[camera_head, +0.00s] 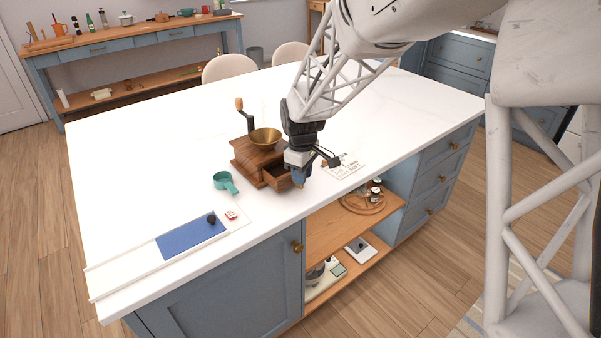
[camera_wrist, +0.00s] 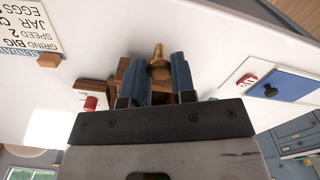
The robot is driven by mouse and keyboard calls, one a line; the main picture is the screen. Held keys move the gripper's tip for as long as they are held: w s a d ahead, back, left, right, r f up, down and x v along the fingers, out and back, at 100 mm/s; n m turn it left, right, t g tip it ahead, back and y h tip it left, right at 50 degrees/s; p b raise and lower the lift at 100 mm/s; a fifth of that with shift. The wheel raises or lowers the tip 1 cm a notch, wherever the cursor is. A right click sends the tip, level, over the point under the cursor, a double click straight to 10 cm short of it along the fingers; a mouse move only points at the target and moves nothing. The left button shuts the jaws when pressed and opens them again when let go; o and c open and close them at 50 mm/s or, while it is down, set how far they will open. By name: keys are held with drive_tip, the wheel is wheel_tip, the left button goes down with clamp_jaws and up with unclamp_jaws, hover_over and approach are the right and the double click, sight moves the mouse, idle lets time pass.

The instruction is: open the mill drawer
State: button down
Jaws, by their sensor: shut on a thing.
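The wooden mill (camera_head: 250,155) stands on the white island top, with a brass bowl (camera_head: 265,138) and a crank on top. Its drawer (camera_head: 276,180) appears to stick out partly from the front, with a dark inside showing. My gripper (camera_head: 299,178) is low at the drawer's front, on its right. In the wrist view the blue fingers (camera_wrist: 160,80) are on either side of a brass knob (camera_wrist: 158,64), shut on it. Brown wood of the mill (camera_wrist: 124,72) shows behind the fingers; the rest of the mill is mostly hidden there.
A teal scoop (camera_head: 225,182) lies left of the mill. A written card (camera_head: 347,170) lies right of my gripper. Below the counter edge is an open shelf (camera_head: 335,228) with items. The back of the counter is clear.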

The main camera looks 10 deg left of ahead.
drive_tip(key=c, duration=1)
unclamp_jaws()
drive_tip(key=shift+o, duration=0.2)
drive_tip(key=shift+r, duration=0.15)
drive_tip(key=shift+r, duration=3.8)
drive_tip(key=shift+d, duration=0.1)
drive_tip(key=shift+s+d+r, duration=0.15)
drive_tip(key=s+d+r+m+t, duration=0.1)
drive_tip(key=s+d+r+m, duration=0.25)
drive_tip(key=s+d, duration=0.4)
drive_tip(key=s+d+r+m, duration=0.3)
drive_tip(key=s+d+r, duration=0.1)
drive_tip(key=s+d, duration=0.4)
drive_tip(key=s+d+f+m, duration=0.1)
drive_tip(key=s+d+m, duration=0.2)
drive_tip(key=s+d, duration=0.3)
drive_tip(key=s+d+f+m+t, duration=0.1)
drive_tip(key=s+d+m, duration=0.3)
drive_tip(key=s, duration=0.8)
drive_tip(key=shift+s+d+t, duration=0.25)
drive_tip(key=shift+d+t, duration=0.05)
drive_tip(key=shift+d, duration=0.55)
